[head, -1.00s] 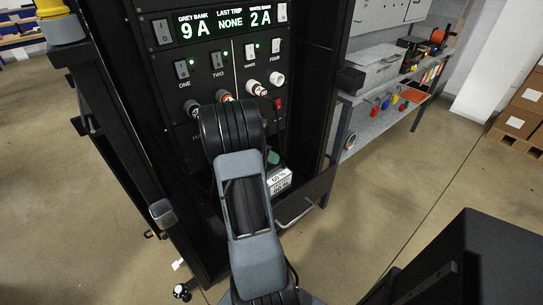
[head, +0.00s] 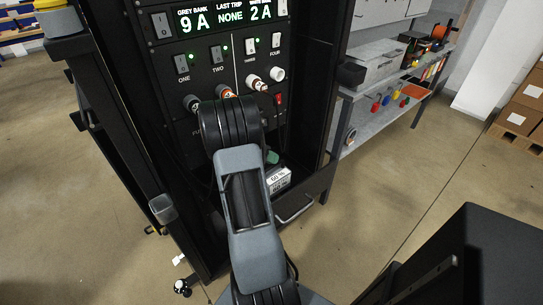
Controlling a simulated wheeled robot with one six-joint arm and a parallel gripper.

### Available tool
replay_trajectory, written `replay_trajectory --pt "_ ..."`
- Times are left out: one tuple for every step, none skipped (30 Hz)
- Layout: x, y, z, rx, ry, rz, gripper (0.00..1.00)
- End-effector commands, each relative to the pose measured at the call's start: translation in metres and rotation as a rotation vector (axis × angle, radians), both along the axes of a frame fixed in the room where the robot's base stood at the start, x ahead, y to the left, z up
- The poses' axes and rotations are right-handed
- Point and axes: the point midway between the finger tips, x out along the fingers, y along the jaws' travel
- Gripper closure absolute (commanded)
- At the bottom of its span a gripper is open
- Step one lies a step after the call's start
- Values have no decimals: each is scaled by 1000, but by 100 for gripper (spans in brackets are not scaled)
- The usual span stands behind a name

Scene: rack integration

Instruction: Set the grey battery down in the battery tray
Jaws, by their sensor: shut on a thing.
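My arm reaches down into the black rack in the middle of the head view, and its dark wrist and grey link hide my gripper and whatever is in it. A small box with white labels reading a percentage (head: 279,180) shows just right of the arm, low in the rack; it may be the grey battery, but most of it is hidden. A green piece (head: 272,157) shows just above it. A black drawer-like front with a metal handle (head: 293,211) lies below the box and may be the battery tray. I cannot tell whether the box touches it.
The rack panel (head: 225,65) stands above, with switches, round connectors and a display reading 9 A, NONE, 2 A. A rack post (head: 320,120) rises on the right. A workbench (head: 375,75) with tools stands beyond it. The floor (head: 390,190) to the right is clear.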

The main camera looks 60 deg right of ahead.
Motion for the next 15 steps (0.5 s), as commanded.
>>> replay_trajectory --pt "0 -1 -5 -3 1 1 100" --pt "0 -1 -7 -4 0 0 100" --pt "0 -1 -10 -4 0 0 100" --pt "0 -1 -13 -4 0 0 100" --pt "0 -1 -15 -4 0 0 100" --pt "0 -1 -18 -4 0 0 100" --pt "0 -1 -20 -4 0 0 100" --pt "0 -1 -23 -2 1 0 100" --pt "0 -1 -26 -2 1 0 100" --pt "0 -1 -28 -3 0 -1 100" --pt "0 -1 -31 -3 0 -1 100" --pt "0 -1 -34 -4 0 1 100" --pt "0 -1 -36 -4 -1 0 100" --pt "0 -1 -38 -4 -1 0 100" --pt "0 -1 -41 -4 0 1 100"
